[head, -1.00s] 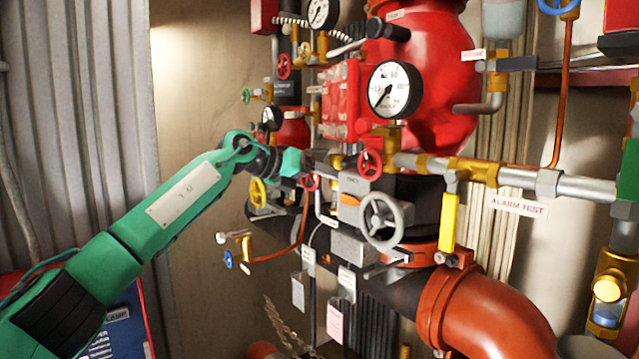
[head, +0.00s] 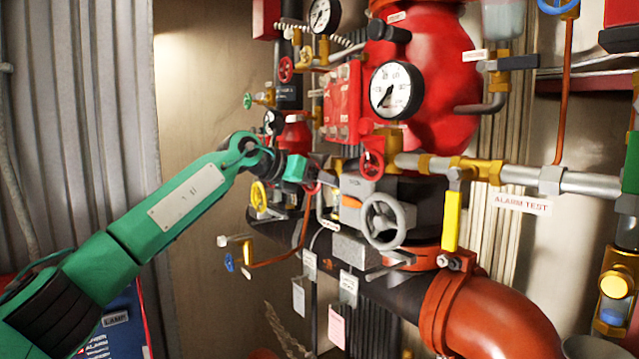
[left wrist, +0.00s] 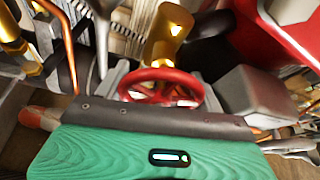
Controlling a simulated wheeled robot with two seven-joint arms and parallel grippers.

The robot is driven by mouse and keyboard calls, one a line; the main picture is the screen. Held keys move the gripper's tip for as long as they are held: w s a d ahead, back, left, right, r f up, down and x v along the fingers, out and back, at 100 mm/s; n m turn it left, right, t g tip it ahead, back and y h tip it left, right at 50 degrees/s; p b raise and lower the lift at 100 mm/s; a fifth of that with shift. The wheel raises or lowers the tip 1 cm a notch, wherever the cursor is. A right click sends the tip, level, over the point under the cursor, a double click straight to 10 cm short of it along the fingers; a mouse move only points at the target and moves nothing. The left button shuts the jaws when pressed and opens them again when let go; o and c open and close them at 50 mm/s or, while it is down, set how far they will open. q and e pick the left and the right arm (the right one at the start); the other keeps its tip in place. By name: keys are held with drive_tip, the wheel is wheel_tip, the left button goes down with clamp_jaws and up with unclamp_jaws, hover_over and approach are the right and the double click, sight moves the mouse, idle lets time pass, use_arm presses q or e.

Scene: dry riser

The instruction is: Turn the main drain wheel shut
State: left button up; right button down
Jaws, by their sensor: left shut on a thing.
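My left gripper (head: 322,180) reaches in from the left, in front of the valve pipework. In the left wrist view a red handwheel (left wrist: 161,88) with a brass stem sits between the fingers, and the gripper is shut on it. In the head view this red wheel (head: 312,188) is partly hidden by the gripper. I cannot read a label that marks it as the main drain wheel. A larger grey handwheel (head: 383,221) stands to the right of the gripper, apart from it. My right gripper is in neither view.
Another red handwheel (head: 371,165) is close on the right of the gripper. A yellow handwheel (head: 258,196) is just left and below. A large gauge (head: 397,90), a yellow lever (head: 451,221) and an orange elbow pipe (head: 490,300) crowd the right. Open space lies left, before the corrugated wall (head: 85,120).

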use_arm(q)
drive_tip(key=o, duration=1)
drive_tip(key=shift+f, duration=0.1)
drive_tip(key=b+v, duration=0.5)
drive_tip(key=v, duration=0.8)
drive_tip(key=shift+s+a, duration=0.1)
drive_tip(key=shift+a, duration=0.2)
